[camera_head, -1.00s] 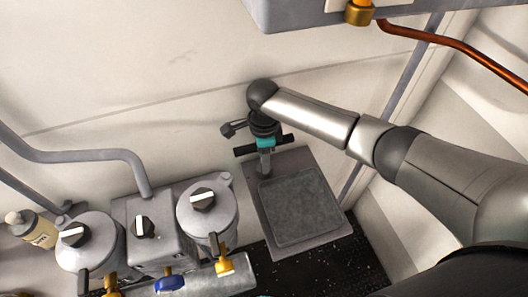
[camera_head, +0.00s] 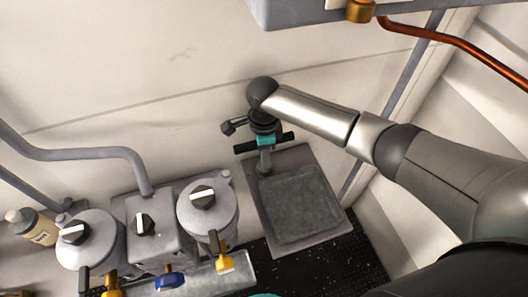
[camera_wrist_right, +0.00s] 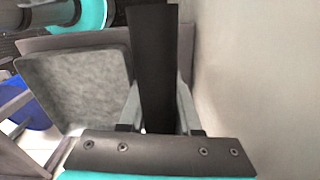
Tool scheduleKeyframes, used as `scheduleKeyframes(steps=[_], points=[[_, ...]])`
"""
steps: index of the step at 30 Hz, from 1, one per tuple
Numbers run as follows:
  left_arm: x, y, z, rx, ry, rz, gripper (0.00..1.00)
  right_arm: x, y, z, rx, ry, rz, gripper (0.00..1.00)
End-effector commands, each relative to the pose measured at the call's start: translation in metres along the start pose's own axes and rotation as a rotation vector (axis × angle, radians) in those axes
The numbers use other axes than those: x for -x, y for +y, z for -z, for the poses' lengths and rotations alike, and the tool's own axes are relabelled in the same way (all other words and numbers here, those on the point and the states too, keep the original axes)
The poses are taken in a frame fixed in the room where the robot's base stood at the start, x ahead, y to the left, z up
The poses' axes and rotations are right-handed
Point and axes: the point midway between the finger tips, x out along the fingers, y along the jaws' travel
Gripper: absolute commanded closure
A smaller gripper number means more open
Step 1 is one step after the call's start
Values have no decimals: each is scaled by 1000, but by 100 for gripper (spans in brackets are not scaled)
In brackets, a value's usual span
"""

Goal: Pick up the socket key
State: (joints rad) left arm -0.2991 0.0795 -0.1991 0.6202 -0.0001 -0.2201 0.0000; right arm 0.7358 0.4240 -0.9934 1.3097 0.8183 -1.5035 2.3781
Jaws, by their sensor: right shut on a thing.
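The socket key shows as a black crossbar handle (camera_head: 246,149) with a short grey stem (camera_head: 265,161) below it. In the right wrist view its black bar (camera_wrist_right: 152,65) stands between the two grey fingers. My right gripper (camera_head: 265,147) points down from above and is shut on the bar, its teal part in front of the bar's middle. The stem's lower end is at the back left part of a grey plate; I cannot tell whether it touches.
The grey plate with a shallow recessed square (camera_head: 300,205) lies below the gripper. Several grey canisters with black-and-white knobs (camera_head: 207,208) stand to its left, with yellow and blue valves (camera_head: 168,281). A pale wall is close behind. A copper pipe (camera_head: 455,52) runs at upper right.

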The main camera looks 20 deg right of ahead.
Motion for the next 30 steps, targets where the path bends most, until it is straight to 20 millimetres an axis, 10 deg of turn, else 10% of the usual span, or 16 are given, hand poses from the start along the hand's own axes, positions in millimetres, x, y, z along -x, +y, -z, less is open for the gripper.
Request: scheduleKeyframes(steps=[8, 15, 30], points=[[7, 0, 0, -1, -1, 0, 38, 20, 3, 0, -1, -4, 1, 100], [21, 0, 1, -2, -2, 0, 38, 78, 2, 0, -1, -5, 6, 100], [36, -1, 2, -2, -2, 0, 38, 71, 111, 18, 2, -1, -3, 100]])
